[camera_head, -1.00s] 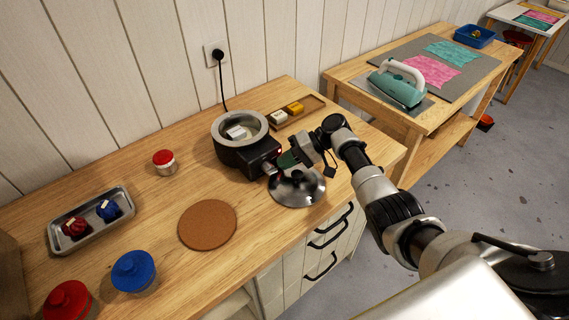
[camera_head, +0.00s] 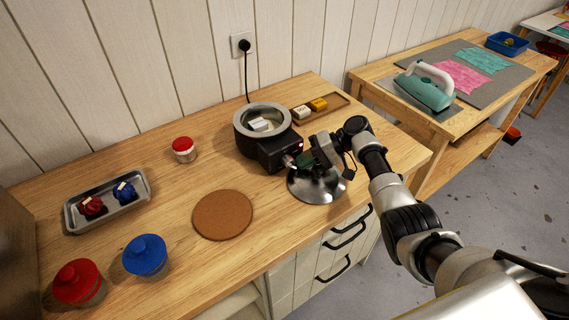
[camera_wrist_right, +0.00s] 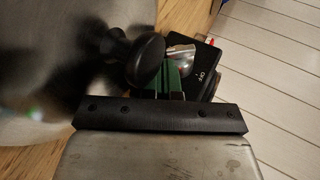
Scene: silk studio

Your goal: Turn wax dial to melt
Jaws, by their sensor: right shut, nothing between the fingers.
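The wax melter (camera_head: 240,139) is a black pot with a metal rim and pale blocks inside. Its black control box (camera_head: 275,153) faces right. In the right wrist view, the box (camera_wrist_right: 205,72) carries a white "OFF" mark and a small red spot at its edge. The shiny metal dial (camera_wrist_right: 182,54) is partly hidden behind a black lid knob (camera_wrist_right: 146,60). My right gripper (camera_head: 302,160) is by the box front, above the metal lid (camera_head: 317,190). Its green fingers (camera_wrist_right: 168,80) are shut and empty, close to the dial; contact cannot be told. My left gripper is not in view.
A wooden tray (camera_head: 338,108) with wax blocks lies behind the melter. A cork mat (camera_head: 222,215), red-topped jar (camera_head: 183,149), metal tray (camera_head: 71,217), red pot (camera_head: 78,283) and blue pot (camera_head: 146,256) stand left. The counter around the cork mat is clear.

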